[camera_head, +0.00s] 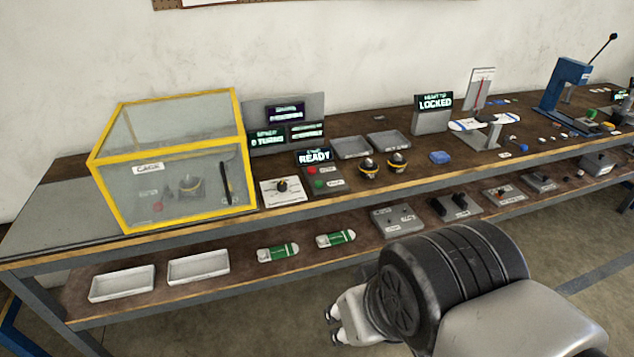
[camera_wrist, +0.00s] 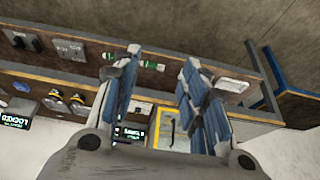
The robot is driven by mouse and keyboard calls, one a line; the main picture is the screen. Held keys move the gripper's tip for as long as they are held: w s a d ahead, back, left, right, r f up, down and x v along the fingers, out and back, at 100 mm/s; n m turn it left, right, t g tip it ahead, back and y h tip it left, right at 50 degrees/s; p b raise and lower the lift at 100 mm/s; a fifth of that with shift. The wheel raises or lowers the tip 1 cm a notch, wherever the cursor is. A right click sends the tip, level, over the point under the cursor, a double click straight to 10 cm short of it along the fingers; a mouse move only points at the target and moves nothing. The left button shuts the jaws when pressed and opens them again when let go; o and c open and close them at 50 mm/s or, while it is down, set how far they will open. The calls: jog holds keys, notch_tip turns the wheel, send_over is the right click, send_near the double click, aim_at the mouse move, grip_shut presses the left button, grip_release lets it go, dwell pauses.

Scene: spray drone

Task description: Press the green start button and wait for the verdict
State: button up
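The control box (camera_head: 334,190) stands on the bench top with a lit display (camera_head: 314,157) reading READY. The green button (camera_head: 319,184) is on its face, below a red button (camera_head: 311,170). My gripper (camera_head: 335,326) is in front of the bench, low at the bottom of the head view and well apart from the box. In the wrist view my gripper (camera_wrist: 162,58) has its two fingers spread with nothing between them. I cannot make out the green button in the wrist view.
A yellow-framed clear cage (camera_head: 240,150) labelled CAGE stands left of the box and holds a device. A white card (camera_head: 270,196) with a dark knob lies between them. Dark screens (camera_head: 285,113) stand behind. Two black-and-yellow parts (camera_head: 397,163) sit to the right.

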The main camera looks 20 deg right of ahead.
grip_shut()
dwell(0.3)
dwell(1.2)
